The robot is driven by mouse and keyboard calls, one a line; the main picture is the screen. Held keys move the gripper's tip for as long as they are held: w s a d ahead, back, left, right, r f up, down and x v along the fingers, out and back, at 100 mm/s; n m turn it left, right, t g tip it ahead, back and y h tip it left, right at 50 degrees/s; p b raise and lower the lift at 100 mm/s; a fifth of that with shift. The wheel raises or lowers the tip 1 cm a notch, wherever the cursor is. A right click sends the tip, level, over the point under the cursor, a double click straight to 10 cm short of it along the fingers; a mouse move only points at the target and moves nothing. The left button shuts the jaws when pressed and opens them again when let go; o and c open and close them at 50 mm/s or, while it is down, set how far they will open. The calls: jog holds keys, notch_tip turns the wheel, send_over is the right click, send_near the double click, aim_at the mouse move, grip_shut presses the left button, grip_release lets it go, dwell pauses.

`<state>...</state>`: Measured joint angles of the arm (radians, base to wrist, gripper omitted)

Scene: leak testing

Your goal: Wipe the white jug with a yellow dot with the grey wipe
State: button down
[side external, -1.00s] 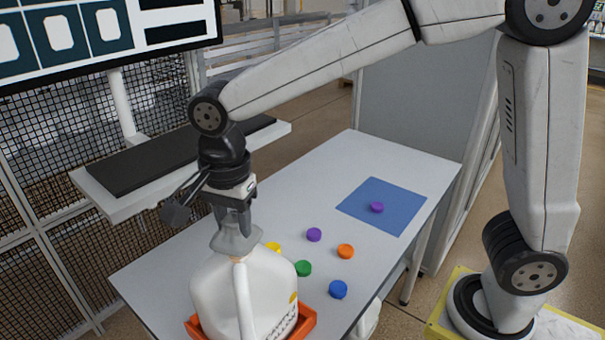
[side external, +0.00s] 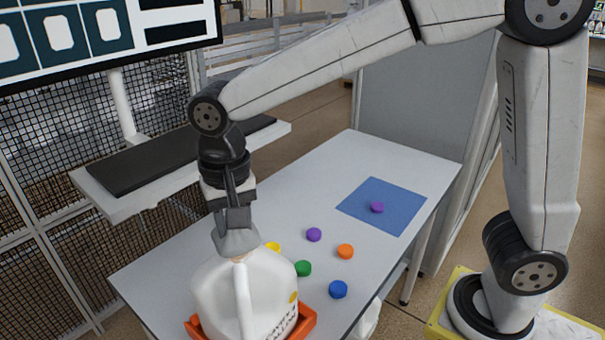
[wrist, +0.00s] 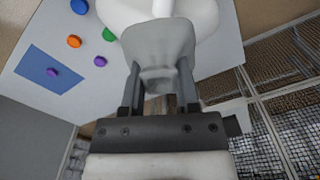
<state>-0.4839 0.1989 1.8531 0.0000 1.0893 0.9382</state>
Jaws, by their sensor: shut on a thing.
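The white jug (side external: 262,286) with a yellow dot (side external: 293,297) on its side stands upright in an orange tray (side external: 306,319) at the near end of the table. My gripper (side external: 237,222) is above the jug's top, pointing down. It is shut on the grey wipe (side external: 237,241), which hangs over the jug's mouth and appears to touch it. In the wrist view, the wipe (wrist: 160,48) is held between both fingers (wrist: 159,84) and covers part of the white jug (wrist: 200,14). The jug's mouth is mostly hidden by the wipe.
Loose caps lie beside the jug: yellow (side external: 273,247), green (side external: 303,268), blue (side external: 338,289), orange (side external: 345,251) and purple (side external: 314,234). Another purple cap (side external: 377,207) lies on a blue mat (side external: 398,194). A black-topped shelf (side external: 150,165) and mesh fence stand behind.

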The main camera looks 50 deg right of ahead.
jog(key=shift+n, duration=1.6)
jog(key=m, duration=0.3)
jog(key=shift+m, duration=0.3)
jog(key=m, duration=0.3)
jog(key=shift+m, duration=0.3)
jog(key=m, duration=0.6)
jog(key=shift+m, duration=0.4)
jog(key=n, duration=0.7)
